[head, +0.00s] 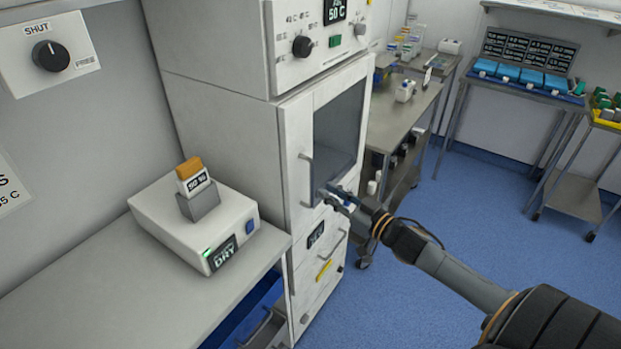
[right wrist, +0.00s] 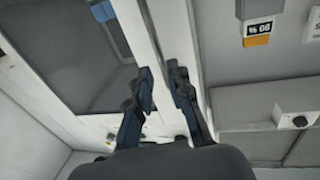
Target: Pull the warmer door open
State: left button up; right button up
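The warmer is a tall white cabinet (head: 220,120) against the wall. Its door (head: 294,130) has a dark glass window and appears shut. A thin vertical door handle (head: 304,180) stands at the door's left side. My right gripper (head: 336,195) is in front of the door's lower part, close to the handle's lower end. In the right wrist view the two fingers (right wrist: 163,88) are apart, either side of a pale door-edge strip with a thin bar. I cannot tell whether they touch the handle. My left gripper is out of view.
A white device (head: 165,215) with a block on top sits on the grey counter (head: 120,300) left of the warmer. Drawers (head: 318,272) lie below the door. A steel cart (head: 395,130) stands close on the right. Blue floor (head: 440,200) is open in front.

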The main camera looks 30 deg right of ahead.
jog(key=p, duration=0.1)
send_over(312, 203)
jog(key=shift+w+d, duration=0.1)
jog(key=shift+w, duration=0.2)
grip_shut()
